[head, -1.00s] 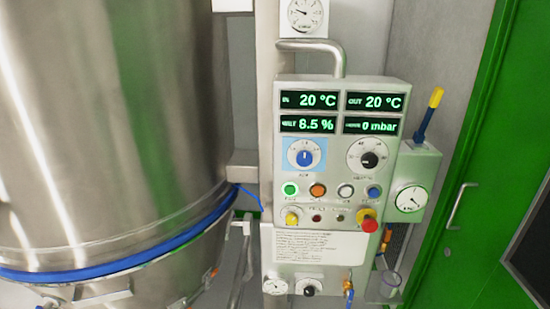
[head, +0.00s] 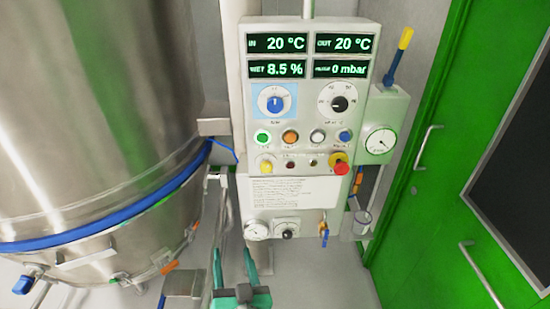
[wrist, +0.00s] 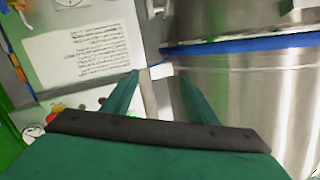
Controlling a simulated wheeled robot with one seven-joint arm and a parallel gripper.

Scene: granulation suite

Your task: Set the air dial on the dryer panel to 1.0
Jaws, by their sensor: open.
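The dryer panel (head: 318,160) is a pale grey upright box right of the steel vessel. The air dial (head: 274,102) is a blue knob on a light-blue square, upper left below the green displays; its pointer is roughly upward, its scale too small to read. My gripper (head: 232,258) has green fingers, open and empty, at the bottom of the head view, below and left of the dial. In the wrist view my gripper (wrist: 160,76) is open between the panel's printed sheet (wrist: 85,47) and the vessel; I cannot make out the air dial there.
A second dial (head: 339,104) with a black knob sits right of the air dial. Below are several buttons and a red mushroom knob (head: 341,168). The steel vessel (head: 90,120) with a blue band (head: 100,228) stands left. A green door (head: 425,220) is right.

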